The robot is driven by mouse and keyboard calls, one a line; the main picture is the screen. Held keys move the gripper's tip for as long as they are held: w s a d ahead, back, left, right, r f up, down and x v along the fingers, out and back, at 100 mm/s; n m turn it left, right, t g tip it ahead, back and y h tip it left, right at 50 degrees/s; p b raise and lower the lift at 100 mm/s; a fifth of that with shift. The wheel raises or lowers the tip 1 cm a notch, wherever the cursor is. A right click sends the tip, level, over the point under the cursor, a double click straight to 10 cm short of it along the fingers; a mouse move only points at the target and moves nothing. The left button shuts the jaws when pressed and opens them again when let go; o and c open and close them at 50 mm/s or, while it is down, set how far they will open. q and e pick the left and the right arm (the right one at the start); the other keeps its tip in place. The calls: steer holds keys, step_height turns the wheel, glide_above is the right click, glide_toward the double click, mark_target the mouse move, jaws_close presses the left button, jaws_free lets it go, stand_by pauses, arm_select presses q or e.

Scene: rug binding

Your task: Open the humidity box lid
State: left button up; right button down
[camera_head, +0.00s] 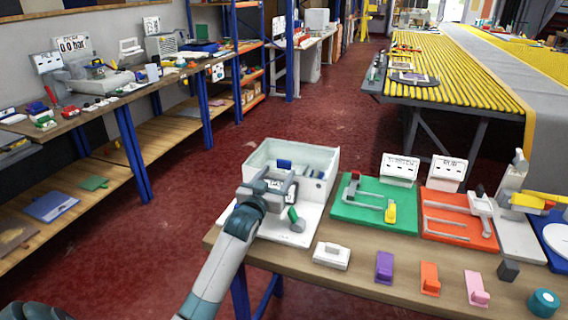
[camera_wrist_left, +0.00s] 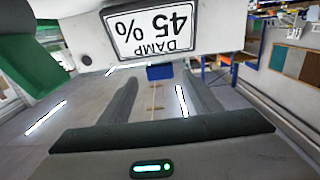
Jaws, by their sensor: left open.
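The humidity box (camera_head: 318,163) is a pale box with see-through-looking upper walls on a white base at the near table's left end. A blue part (camera_head: 284,164) shows at its top and in the left wrist view (camera_wrist_left: 160,72). I cannot tell the lid's position. A green handle-like part (camera_head: 295,217) stands at the front. My left gripper (camera_head: 275,182) is open at the front of the box, and its fingers also show in the left wrist view (camera_wrist_left: 161,92). They appear empty; contact is unclear. A "DAMP 45 %" label (camera_wrist_left: 152,30) appears upside down close by. My right gripper is out of view.
A green board (camera_head: 350,211) and an orange board (camera_head: 458,230) with fixtures lie to the right of the box. A white block (camera_head: 331,256), a purple block (camera_head: 384,267) and other coloured blocks line the front of the wooden table (camera_head: 350,285). Red floor lies open to the left.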

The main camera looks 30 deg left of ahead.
mark_target(283, 165)
arm_select(q)
steer(key=x, duration=0.5)
steer(key=shift+w+p, duration=0.35)
steer(key=shift+w+a, duration=0.15)
steer(key=shift+w, duration=0.2)
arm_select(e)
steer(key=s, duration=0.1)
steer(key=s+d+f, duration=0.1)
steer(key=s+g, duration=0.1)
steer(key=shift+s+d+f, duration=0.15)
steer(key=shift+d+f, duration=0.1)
